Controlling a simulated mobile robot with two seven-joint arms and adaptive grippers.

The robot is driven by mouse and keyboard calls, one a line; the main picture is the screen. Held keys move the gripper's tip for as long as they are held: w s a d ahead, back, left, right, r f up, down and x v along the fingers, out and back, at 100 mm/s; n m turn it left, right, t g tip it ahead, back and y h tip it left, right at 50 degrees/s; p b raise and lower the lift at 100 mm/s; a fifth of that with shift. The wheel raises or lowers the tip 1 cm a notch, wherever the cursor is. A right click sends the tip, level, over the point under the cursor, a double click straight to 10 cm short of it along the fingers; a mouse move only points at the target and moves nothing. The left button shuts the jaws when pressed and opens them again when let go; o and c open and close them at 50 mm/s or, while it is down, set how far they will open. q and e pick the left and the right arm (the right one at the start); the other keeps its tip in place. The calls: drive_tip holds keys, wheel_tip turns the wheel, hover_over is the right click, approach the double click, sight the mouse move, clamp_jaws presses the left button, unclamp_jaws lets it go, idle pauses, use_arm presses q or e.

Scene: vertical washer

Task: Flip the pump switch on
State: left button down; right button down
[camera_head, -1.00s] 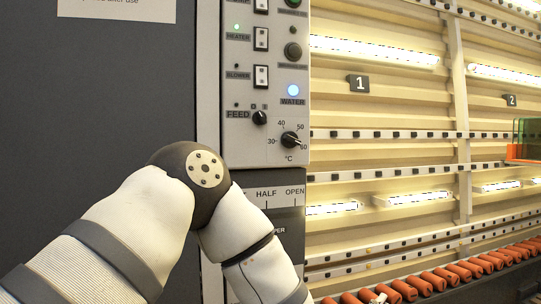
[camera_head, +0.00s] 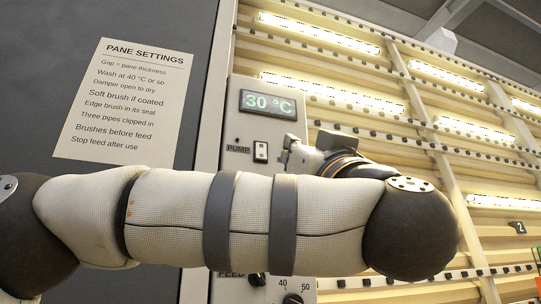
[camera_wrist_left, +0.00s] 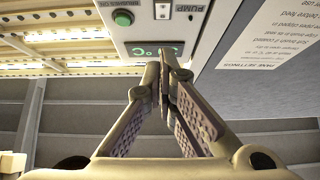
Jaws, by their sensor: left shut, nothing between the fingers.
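The pump switch (camera_head: 260,151) is a small white-framed rocker beside the PUMP label (camera_head: 238,149), under the temperature display. The small lamp above the label looks dark; I cannot tell which way the rocker is tipped. In the left wrist view the switch (camera_wrist_left: 163,10) shows upside down at the top edge, beyond the fingertips. My left gripper (camera_head: 296,150) is just right of the switch in the head view, partly hidden by its own arm. In the wrist view its fingers (camera_wrist_left: 163,75) are shut together and empty, apart from the switch. My right gripper is out of view.
The control panel carries a lit display (camera_head: 268,104) reading 30 °C. My left arm covers the panel's middle rows; a knob (camera_head: 292,299) shows below. A green button (camera_wrist_left: 123,17) is near the switch in the wrist view. A settings notice (camera_head: 127,103) hangs at left.

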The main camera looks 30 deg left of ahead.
use_arm(q)
approach(264, 146)
wheel_tip(264, 146, up, 3)
drive_tip(key=w+a, duration=0.2)
drive_tip(key=a, duration=0.1)
drive_tip(key=shift+w, duration=0.25)
